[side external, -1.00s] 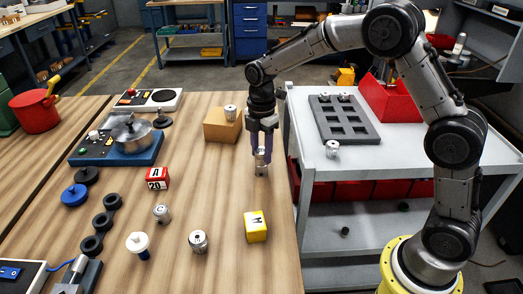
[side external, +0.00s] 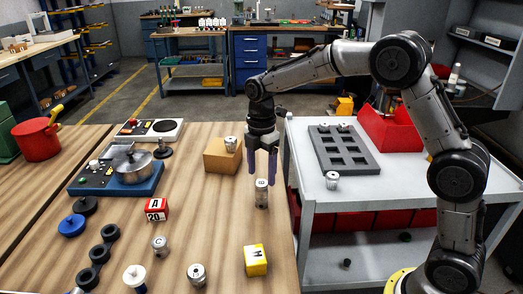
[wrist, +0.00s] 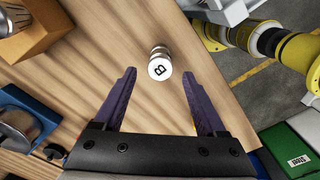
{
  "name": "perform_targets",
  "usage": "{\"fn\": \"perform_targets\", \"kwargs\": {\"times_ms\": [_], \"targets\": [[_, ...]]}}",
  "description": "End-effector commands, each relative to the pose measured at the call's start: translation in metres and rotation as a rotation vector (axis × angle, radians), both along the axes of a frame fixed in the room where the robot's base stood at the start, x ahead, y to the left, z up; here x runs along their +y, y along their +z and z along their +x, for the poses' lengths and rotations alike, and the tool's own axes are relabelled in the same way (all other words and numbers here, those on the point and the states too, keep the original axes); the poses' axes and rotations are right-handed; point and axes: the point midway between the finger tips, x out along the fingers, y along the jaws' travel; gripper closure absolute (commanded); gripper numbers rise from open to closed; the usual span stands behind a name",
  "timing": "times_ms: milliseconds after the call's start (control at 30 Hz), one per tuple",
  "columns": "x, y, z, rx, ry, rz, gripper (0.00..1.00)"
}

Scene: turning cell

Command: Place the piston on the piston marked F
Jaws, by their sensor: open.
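A silver piston (side external: 262,184) marked B on top stands upright on the wooden table near its right edge. It appears stacked on another piston (side external: 262,200), whose marking is hidden. In the wrist view the B face of the upper piston (wrist: 160,69) shows beyond the fingertips. My gripper (side external: 263,180) is open and empty, above and slightly behind the stack in the side view. In the wrist view my gripper (wrist: 158,72) has its fingers wide apart, with the stack between their lines. I see no F marking.
More pistons stand on a cardboard box (side external: 219,160), at the table's front (side external: 196,274) and on the grey cart (side external: 390,172). A dark tray (side external: 361,165) holds pistons at its back. A yellow M block (side external: 255,261) and red A 20 block (side external: 156,209) stand nearby.

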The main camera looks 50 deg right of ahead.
Motion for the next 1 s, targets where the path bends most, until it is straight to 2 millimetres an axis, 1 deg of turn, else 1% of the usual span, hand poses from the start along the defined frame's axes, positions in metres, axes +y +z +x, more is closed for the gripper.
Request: {"fn": "perform_targets", "kwargs": {"times_ms": [33,100,300,400,500,667,733,767,867,967,1000], "targets": [[0.0,0.012,0.001,-0.005,0.0,0.0,0.26],[0.0,0.027,0.001,-0.005,0.0,0.0,0.26],[0.0,0.061,0.001,-0.003,0.0,0.0,0.26],[0.0,0.072,0.0,-0.002,0.0,0.0,0.26],[0.0,0.078,0.0,-0.001,0.0,0.0,0.26],[0.0,0.081,-0.001,0.0,-0.002,0.0,0.26],[0.0,0.084,-0.004,-0.008,-0.019,0.0,0.26],[-0.001,0.087,-0.007,-0.015,-0.036,0.001,0.26],[-0.003,0.102,-0.028,-0.05,-0.142,0.005,0.26],[-0.006,0.121,-0.062,-0.107,-0.32,0.021,0.26],[-0.007,0.127,-0.078,-0.132,-0.401,0.031,0.26]]}}
